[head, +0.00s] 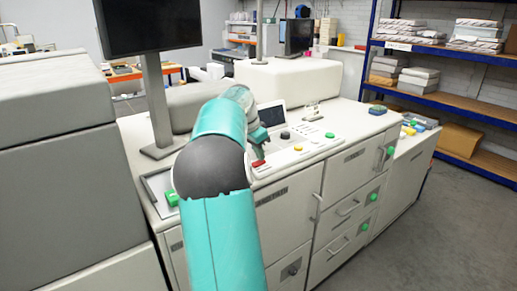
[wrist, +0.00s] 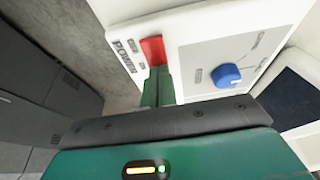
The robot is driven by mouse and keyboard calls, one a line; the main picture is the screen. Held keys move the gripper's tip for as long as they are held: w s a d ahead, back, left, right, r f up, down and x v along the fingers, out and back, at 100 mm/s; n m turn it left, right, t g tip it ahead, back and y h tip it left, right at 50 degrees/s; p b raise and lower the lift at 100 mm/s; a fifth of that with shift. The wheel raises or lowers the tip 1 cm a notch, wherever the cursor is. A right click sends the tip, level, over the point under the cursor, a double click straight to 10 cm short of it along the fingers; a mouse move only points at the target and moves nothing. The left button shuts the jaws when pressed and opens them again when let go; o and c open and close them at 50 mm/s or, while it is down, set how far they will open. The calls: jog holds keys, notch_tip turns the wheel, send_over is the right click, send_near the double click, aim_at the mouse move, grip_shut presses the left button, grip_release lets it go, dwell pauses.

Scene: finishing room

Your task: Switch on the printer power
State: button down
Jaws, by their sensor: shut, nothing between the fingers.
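The printer (head: 285,215) is a long pale cabinet with a sloping control panel on top. A red power switch (head: 259,163) sits at the left end of that panel in the head view. In the wrist view the red switch (wrist: 152,50) is beside the printed word POWER. My gripper (wrist: 157,72) is shut and empty, its green fingertips right at the near edge of the red switch. I cannot tell whether they touch it. In the head view my gripper (head: 259,150) is partly hidden behind my arm, just above the switch.
A blue knob (wrist: 226,76) is right of the fingers in the wrist view. Along the panel are a black knob (head: 285,135), a yellow button (head: 298,148) and a green button (head: 330,135). A small screen (head: 271,115) stands behind. A monitor (head: 150,25) rises at left.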

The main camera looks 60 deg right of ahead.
aim_at(255, 163)
jog(key=shift+s+d+f, duration=0.1)
jog(key=shift+d+f, duration=0.05)
jog(key=shift+f, duration=0.2)
jog(key=shift+w+a+r, duration=0.1)
jog(key=shift+w+a, duration=0.35)
jog(key=shift+a, duration=0.35)
jog(key=shift+r, duration=0.15)
jog(key=shift+a+r, duration=0.1)
jog(key=shift+r, duration=1.3)
jog(key=v, duration=1.1)
